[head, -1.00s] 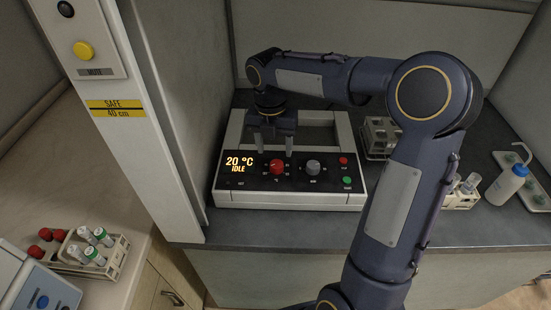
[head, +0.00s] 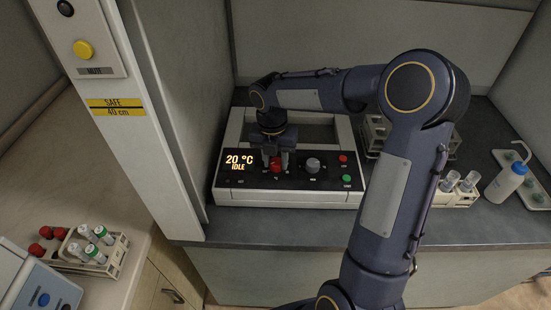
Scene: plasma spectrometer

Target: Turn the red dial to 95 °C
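The red dial (head: 275,166) sits on the sloped black front panel of a white heater unit (head: 290,197). The amber display (head: 239,162) reads 20 °C and IDLE. My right gripper (head: 275,163) points down over the panel with one finger on each side of the red dial. The fingers are close to the dial; a small gap seems to remain, but contact is hard to tell. A grey dial (head: 313,165) is just to the right of the gripper. My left gripper is not in view.
Red (head: 343,158) and green (head: 346,178) buttons are at the panel's right. A white pillar (head: 150,120) stands close on the left. A tube rack (head: 375,135), glass vials (head: 460,185) and a wash bottle (head: 505,184) are to the right.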

